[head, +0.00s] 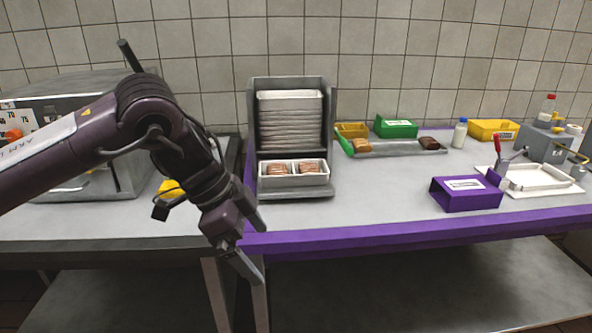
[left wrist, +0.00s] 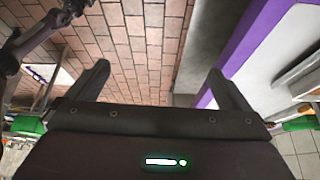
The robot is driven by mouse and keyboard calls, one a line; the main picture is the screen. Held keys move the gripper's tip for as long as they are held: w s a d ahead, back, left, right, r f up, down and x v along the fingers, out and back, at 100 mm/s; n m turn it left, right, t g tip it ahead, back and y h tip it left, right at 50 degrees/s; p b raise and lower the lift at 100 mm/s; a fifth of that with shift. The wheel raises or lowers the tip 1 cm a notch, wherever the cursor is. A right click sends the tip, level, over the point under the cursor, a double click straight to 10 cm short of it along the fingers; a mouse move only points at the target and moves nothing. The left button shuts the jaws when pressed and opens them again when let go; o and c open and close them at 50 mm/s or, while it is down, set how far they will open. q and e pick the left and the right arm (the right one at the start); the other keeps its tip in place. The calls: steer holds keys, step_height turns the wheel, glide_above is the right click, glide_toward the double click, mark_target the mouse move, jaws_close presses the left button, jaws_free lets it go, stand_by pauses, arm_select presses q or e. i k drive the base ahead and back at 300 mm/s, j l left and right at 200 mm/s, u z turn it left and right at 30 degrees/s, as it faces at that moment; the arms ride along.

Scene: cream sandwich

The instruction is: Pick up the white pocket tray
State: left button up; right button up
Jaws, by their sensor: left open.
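The white pocket tray (head: 293,181) sits at the front foot of the grey dispenser, on the bench. It has two pockets, each with brown slices in it. A tall stack of similar white trays (head: 290,120) stands in the dispenser above and behind it. My left gripper (head: 260,254) is open and empty, in front of the bench's purple edge, lower and nearer than the tray and a little to its left. The tray cannot be made out there. My right gripper is not seen.
The grey dispenser (head: 256,120) stands against the tiled wall. A grey machine (head: 100,170) is at left behind my arm. To the right are a green bin (head: 397,128), a purple box (head: 466,194) and a white tray-like frame (head: 535,180). The bench between dispenser and purple box is clear.

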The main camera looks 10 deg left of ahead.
mark_target(294, 179)
steer(key=i, duration=1.45)
